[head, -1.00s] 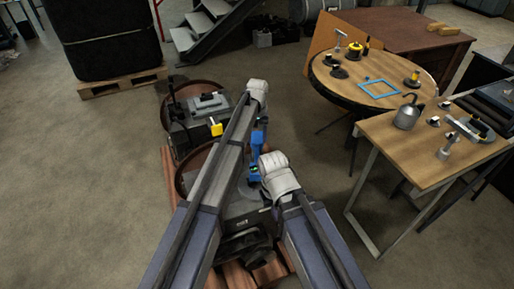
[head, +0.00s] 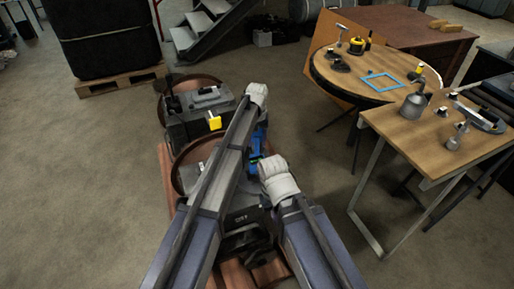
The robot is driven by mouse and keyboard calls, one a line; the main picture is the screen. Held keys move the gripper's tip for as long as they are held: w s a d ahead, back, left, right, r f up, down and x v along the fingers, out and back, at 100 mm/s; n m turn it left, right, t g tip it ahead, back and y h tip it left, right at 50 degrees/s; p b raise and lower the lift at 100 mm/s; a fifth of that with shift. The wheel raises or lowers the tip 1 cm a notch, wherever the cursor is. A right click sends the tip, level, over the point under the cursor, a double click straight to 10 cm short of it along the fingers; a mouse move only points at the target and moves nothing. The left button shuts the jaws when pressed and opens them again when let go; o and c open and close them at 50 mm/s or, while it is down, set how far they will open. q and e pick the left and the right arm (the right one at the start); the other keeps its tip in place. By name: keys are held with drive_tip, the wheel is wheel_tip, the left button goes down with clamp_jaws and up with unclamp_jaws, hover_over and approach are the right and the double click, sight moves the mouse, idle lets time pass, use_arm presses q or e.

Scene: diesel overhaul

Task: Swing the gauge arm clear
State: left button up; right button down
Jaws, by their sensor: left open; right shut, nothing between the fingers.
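A blue upright part (head: 260,138) stands on the engine by my arms. It may be the gauge arm; my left arm partly covers it, and I cannot tell for sure. A yellow block (head: 215,123) sits on the dark engine housing (head: 192,124), left of my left arm. My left gripper (head: 257,95) is at the white far end of the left arm, above and beside the blue part. It is open, but its fingers are hard to make out. My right gripper (head: 277,180) is lower, just right of the blue part. It is shut and empty; its fingertips are not clear.
The engine rests on reddish wooden boards (head: 167,185). A wooden bench (head: 435,155) at the right carries a grey can (head: 413,106) and tools. A round table (head: 345,80) behind it holds a blue frame (head: 381,82). Open floor lies to the left.

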use_arm(q)
drive_tip(key=shift+f, duration=0.25)
clamp_jaws()
idle(0.3)
idle(0.9)
